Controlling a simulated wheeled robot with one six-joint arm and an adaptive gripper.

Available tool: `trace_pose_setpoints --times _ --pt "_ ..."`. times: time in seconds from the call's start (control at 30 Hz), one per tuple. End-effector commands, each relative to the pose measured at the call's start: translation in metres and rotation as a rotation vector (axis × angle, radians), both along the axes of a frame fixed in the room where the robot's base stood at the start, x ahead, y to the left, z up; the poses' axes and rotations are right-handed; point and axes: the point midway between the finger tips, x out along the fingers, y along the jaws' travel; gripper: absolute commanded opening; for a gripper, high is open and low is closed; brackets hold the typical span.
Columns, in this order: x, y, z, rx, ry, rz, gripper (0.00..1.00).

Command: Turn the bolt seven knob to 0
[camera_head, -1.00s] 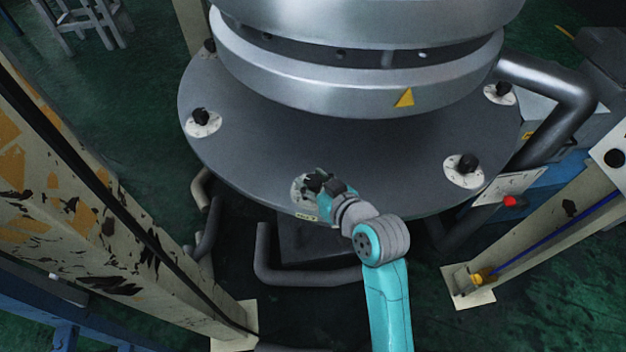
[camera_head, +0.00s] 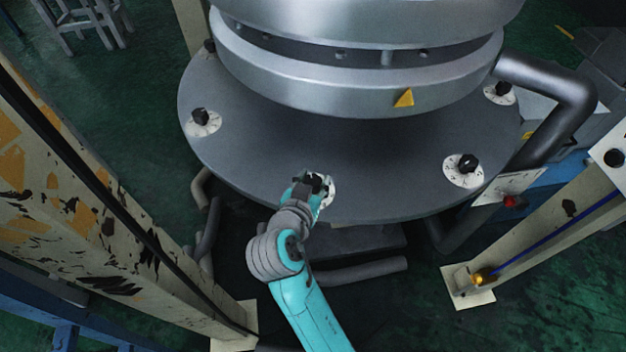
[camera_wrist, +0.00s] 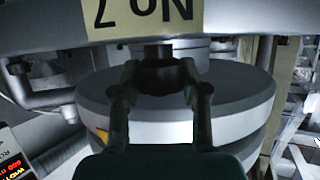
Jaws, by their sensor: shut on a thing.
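The bolt seven knob is a small black knob (camera_wrist: 158,78) on a pale dial plate (camera_head: 329,190) at the front rim of the grey round flange (camera_head: 390,165). In the wrist view, a cream label (camera_wrist: 140,14) above it appears upside down and reads "NO 7". My gripper (camera_head: 320,182) reaches in from the front left and is shut on the knob; its two fingers (camera_wrist: 158,88) sit on either side of it. My gripper hides most of the dial in the head view, so I cannot read the knob's setting.
Similar black knobs on pale dials stand on the flange at left (camera_head: 200,118) and right (camera_head: 467,164). A large silver cylinder (camera_head: 360,75) rises behind. A chipped beam (camera_head: 110,220) stands at left, and a pale post (camera_head: 540,240) with a blue cable at right.

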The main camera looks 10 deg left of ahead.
Motion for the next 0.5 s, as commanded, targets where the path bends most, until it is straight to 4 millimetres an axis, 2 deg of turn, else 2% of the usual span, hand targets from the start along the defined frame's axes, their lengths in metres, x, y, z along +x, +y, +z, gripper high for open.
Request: trace_pose_setpoints --times 0.5 --pt "0.0003 0.0014 -0.0009 0.0 0.004 -0.402 0.09"
